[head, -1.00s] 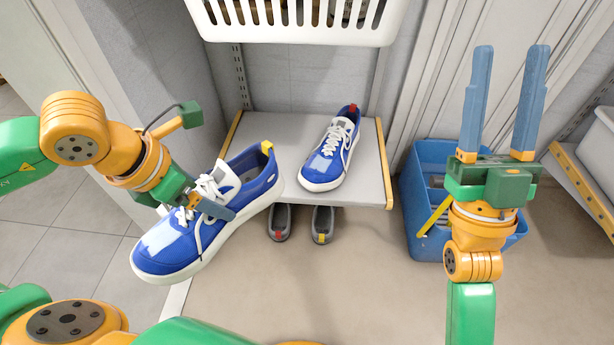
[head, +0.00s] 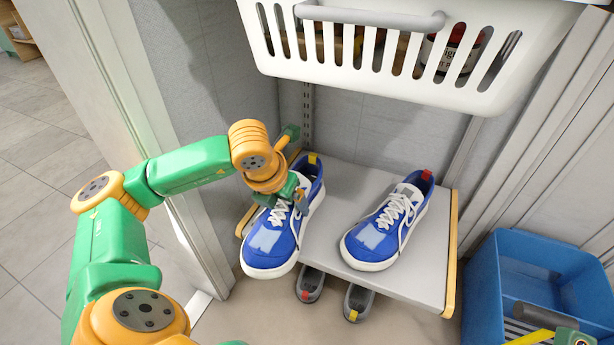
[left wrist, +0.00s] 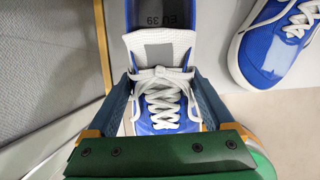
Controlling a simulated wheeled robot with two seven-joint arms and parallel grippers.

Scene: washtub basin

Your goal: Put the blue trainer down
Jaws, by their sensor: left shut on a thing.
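The blue trainer (head: 271,245), with white laces and a yellow heel tab, is at the left end of the grey shelf (head: 338,240), its toe pointing toward me and reaching over the front edge. I cannot tell whether its sole rests on the shelf. My left gripper (head: 287,203) is shut on it around the laces. In the left wrist view, the fingers (left wrist: 160,105) straddle the trainer's tongue and laces (left wrist: 160,85). A second blue trainer (head: 388,225), with a red heel tab, stands to the right, apart from it.
A white slatted basket (head: 400,50) hangs above the shelf. Two grey shoes (head: 310,284) sit on the floor below the shelf's front edge. A blue crate (head: 520,270) stands at the right. A wall edge (head: 165,150) is close on the left.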

